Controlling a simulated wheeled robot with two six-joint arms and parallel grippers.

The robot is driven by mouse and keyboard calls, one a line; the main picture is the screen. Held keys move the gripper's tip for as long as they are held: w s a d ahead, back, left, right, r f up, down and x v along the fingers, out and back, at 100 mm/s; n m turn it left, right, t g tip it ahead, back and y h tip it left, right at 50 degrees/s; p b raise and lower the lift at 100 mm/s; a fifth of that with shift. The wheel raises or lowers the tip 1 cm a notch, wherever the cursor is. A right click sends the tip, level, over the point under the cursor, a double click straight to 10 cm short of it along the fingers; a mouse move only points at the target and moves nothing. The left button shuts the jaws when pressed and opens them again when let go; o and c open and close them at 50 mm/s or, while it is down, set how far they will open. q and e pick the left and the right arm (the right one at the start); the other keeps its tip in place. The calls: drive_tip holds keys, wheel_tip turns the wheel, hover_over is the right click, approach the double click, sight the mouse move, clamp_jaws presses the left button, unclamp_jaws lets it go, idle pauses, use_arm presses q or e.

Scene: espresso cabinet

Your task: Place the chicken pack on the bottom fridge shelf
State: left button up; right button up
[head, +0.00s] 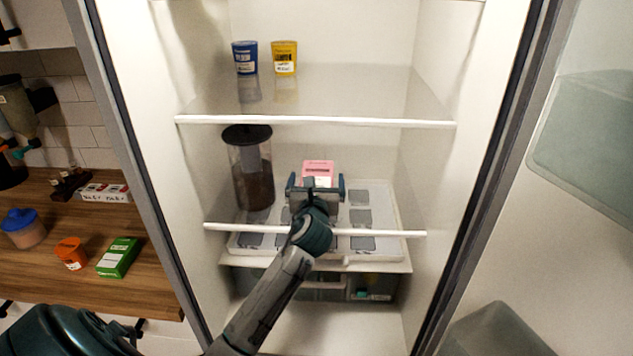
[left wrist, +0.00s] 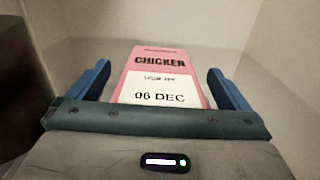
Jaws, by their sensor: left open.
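The pink chicken pack (head: 319,167) is inside the fridge, toward the back of the lower glass shelf level (head: 386,233). Its lower part is hidden behind my left gripper in the head view. In the left wrist view the pack (left wrist: 160,66) shows its "CHICKEN" label and a "06 DEC" date. My left gripper (head: 316,183) is open, and its blue fingers (left wrist: 162,84) stand on either side of the pack with visible gaps. I cannot tell whether the pack rests on the glass. My right gripper is not in view.
A dark-filled lidded jug (head: 252,170) stands left of my gripper. A white tray (head: 394,205) with grey squares shows around and below the shelf level. Blue (head: 245,57) and yellow (head: 284,57) tubs stand on the upper shelf (head: 315,121). A drawer (head: 371,287) is below.

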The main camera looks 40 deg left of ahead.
use_arm(q)
drive_tip(key=b+v, duration=0.2)
drive_tip(key=v, duration=0.8)
drive_tip(key=shift+d+f, duration=0.1)
drive_tip(key=shift+f, duration=0.05)
drive_tip(key=shift+s+d, duration=0.35)
drive_tip(key=shift+s, duration=0.3)
